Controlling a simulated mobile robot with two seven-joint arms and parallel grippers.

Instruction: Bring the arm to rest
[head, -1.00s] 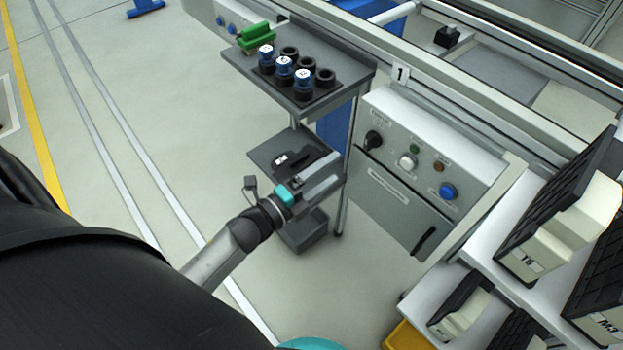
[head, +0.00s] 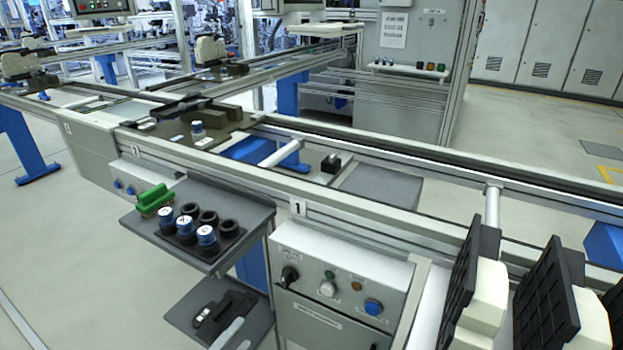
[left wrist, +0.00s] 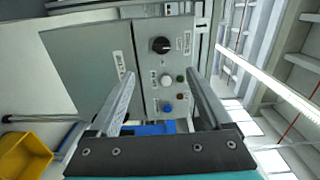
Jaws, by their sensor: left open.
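My left gripper (left wrist: 160,74) shows in the left wrist view with its two grey fingers wide apart and nothing between them. The control panel with a black knob (left wrist: 161,45) and buttons shows beyond the gap between the fingers. In the head view only a grey piece of the left gripper (head: 228,333) shows at the bottom edge, in front of the lower shelf (head: 259,325). The rest of the left arm is out of that picture. My right gripper is in neither view.
The upper grey shelf (head: 240,250) holds a green part (head: 154,199) and blue-capped and black round parts. The control box (head: 340,262) stands right of it, below the conveyor rail (head: 360,200). Black-and-white units (head: 545,305) stand at right. A yellow bin (left wrist: 22,158) shows in the wrist view.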

